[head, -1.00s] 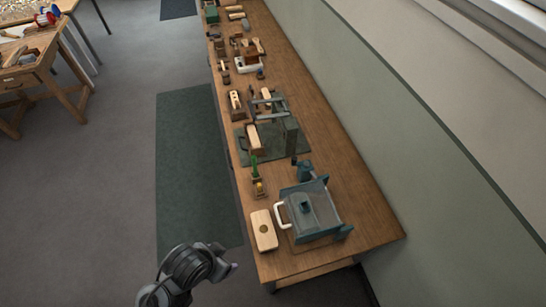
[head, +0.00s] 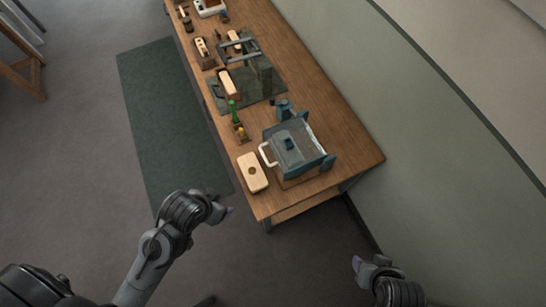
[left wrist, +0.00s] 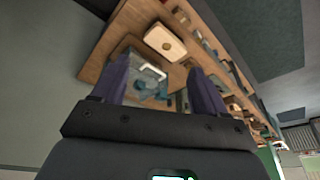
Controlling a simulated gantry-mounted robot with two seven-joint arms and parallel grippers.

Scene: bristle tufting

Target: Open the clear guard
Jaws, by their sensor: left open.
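The clear guard (head: 305,143) is a see-through cover on a teal machine (head: 327,162) at the near end of the bench. It appears to be down over the machine. Its white handle (head: 265,155) faces the left edge of the bench. My left gripper (head: 226,211) is open and empty, off the bench's near left corner and apart from the guard. In the left wrist view the white handle (left wrist: 153,69) shows beyond and between the spread fingers (left wrist: 160,82). My right gripper (head: 362,266) is beyond the bench's near end, at lower right; its fingers are too small to read.
A pale wooden block with a hole (head: 252,173) lies left of the handle, and shows in the left wrist view (left wrist: 165,42). A small green and yellow item (head: 238,120) and a green mat with a frame stand farther along the wooden bench (head: 350,150). A wall runs along its right.

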